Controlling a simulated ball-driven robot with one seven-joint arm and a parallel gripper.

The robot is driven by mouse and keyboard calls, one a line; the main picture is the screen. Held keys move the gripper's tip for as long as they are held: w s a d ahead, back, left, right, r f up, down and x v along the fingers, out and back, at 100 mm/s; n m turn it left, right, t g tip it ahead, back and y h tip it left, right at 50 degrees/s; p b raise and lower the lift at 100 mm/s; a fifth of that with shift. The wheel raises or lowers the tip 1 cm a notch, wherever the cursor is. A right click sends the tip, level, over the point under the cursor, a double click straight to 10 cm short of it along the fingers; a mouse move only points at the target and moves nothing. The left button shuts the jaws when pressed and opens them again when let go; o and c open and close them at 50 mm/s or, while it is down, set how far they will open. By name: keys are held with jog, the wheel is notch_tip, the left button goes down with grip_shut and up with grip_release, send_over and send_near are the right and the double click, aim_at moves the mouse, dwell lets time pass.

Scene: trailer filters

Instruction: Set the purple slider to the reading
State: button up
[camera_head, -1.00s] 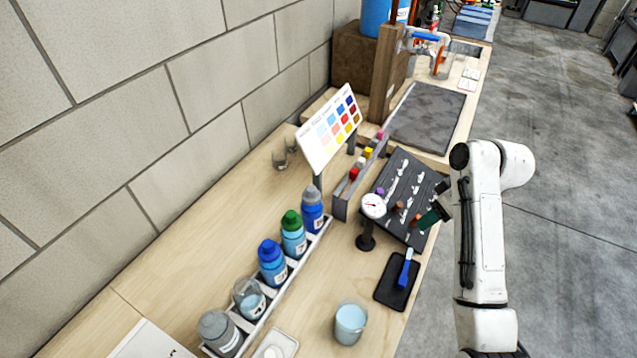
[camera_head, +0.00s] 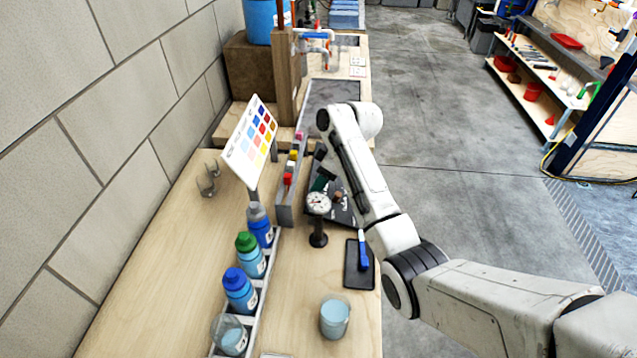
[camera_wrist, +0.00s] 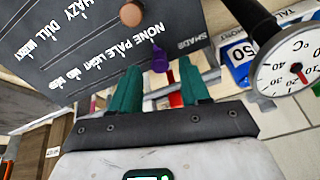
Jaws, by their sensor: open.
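The purple slider knob (camera_wrist: 160,60) shows in the wrist view on a dark slanted panel (camera_wrist: 60,45). It sits in the row lettered NONE, PALE, LIGHT, MID and DEEP, near the NONE end, by the word SHADE. My gripper (camera_wrist: 158,67) is open, its teal fingers on either side of the purple knob with gaps; whether they touch it I cannot tell. A brown knob (camera_wrist: 131,12) is on another row. A round °C dial (camera_wrist: 290,62) with a red needle is at right. In the head view my gripper (camera_head: 322,178) is over the panel, which my arm partly hides.
The dial gauge (camera_head: 318,203) is on a black stand close to my gripper. Bottles (camera_head: 240,290) stand in a rack, with a beaker (camera_head: 335,318) and a black tray (camera_head: 351,275) with a blue tool nearby.

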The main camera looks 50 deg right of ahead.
jog(key=shift+x, duration=0.95)
grip_shut()
